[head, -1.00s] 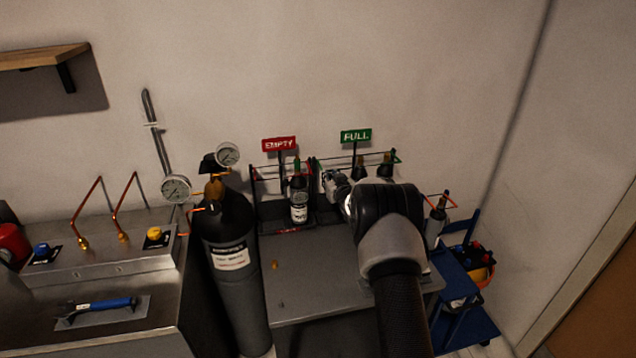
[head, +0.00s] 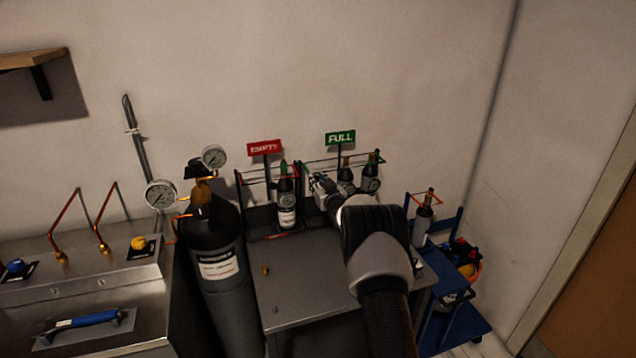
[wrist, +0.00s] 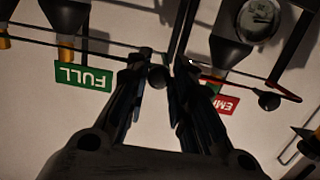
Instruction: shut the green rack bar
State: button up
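The green FULL sign (head: 340,138) stands over the right-hand rack on the bench by the wall. Thin rails of this rack (head: 352,158) run past its two dark bottles (head: 372,176). My gripper (head: 318,182) is at the rack's left end, partly hidden by my arm. In the wrist view, which is upside down, the FULL sign (wrist: 84,77) is at left. My gripper (wrist: 161,68) has its fingers apart, with a small grey ball knob (wrist: 158,77) showing between the fingertips. I cannot tell whether they touch it. The bar's green colour and exact position are unclear.
The red EMPTY sign (head: 264,147) and its rack with a bottle (head: 286,200) are just left. A big black cylinder (head: 215,260) stands left; a blue cart (head: 455,300) stands right.

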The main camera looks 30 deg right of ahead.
jog(key=shift+o, duration=1.4)
jog(key=shift+w+f, duration=0.2)
jog(key=shift+f, duration=0.8)
jog(key=shift+o, duration=0.9)
jog(key=shift+s+r, duration=0.1)
jog(key=shift+r, duration=0.25)
jog(key=v, duration=1.2)
